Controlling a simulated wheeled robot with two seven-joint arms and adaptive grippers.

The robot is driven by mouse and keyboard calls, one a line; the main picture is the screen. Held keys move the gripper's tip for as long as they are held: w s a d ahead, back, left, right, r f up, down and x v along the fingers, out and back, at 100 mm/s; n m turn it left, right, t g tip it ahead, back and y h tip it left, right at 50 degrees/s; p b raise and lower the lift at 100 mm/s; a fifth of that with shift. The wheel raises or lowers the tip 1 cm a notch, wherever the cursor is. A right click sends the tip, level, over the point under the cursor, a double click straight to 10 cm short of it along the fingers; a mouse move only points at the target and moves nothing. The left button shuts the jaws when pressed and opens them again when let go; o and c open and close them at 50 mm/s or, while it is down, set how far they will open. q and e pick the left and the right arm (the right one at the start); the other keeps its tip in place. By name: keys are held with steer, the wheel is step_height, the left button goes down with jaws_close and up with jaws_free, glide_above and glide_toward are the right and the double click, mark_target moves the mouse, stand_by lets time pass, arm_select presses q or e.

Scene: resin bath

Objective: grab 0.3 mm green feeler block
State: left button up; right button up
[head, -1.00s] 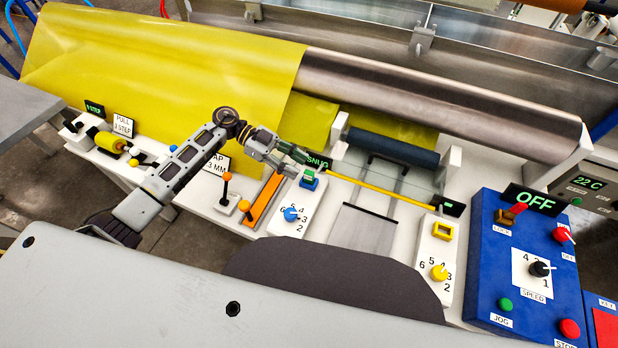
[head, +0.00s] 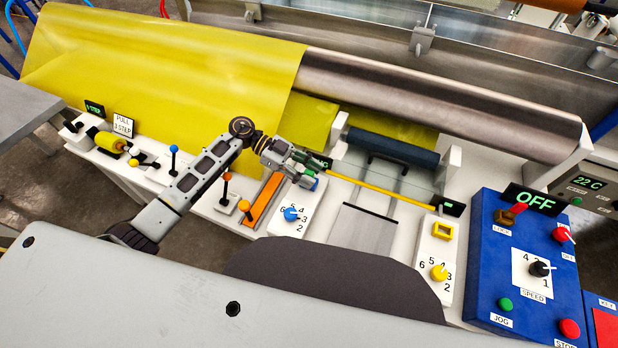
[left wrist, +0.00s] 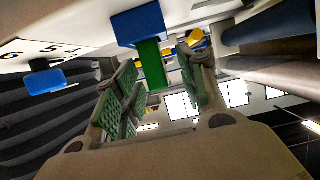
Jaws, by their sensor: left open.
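The green feeler block (left wrist: 152,66) stands in a blue holder (left wrist: 139,24), which appears upside down in the left wrist view. My left gripper (head: 306,170) is open at the holder, its green-padded fingers on either side of the block. In the left wrist view the block shows between the two fingers, nearer the left one; I cannot tell whether either touches it. My right gripper is out of view.
A blue knob (head: 291,214) on a white numbered panel sits just in front of the holder. An orange strip (head: 262,200) and an orange-topped lever (head: 227,177) are to the left. A yellow bar (head: 380,192) runs right toward a yellow block holder (head: 442,230).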

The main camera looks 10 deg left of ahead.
mark_target(309, 172)
arm_select(q)
steer(key=shift+c, duration=0.2)
jaws_close()
stand_by(0.3)
steer(key=shift+r, duration=0.1)
steer(key=shift+r, duration=0.9)
step_height(309, 172, up, 8)
steer(key=shift+f+p, duration=0.1)
steer(key=shift+p, duration=0.4)
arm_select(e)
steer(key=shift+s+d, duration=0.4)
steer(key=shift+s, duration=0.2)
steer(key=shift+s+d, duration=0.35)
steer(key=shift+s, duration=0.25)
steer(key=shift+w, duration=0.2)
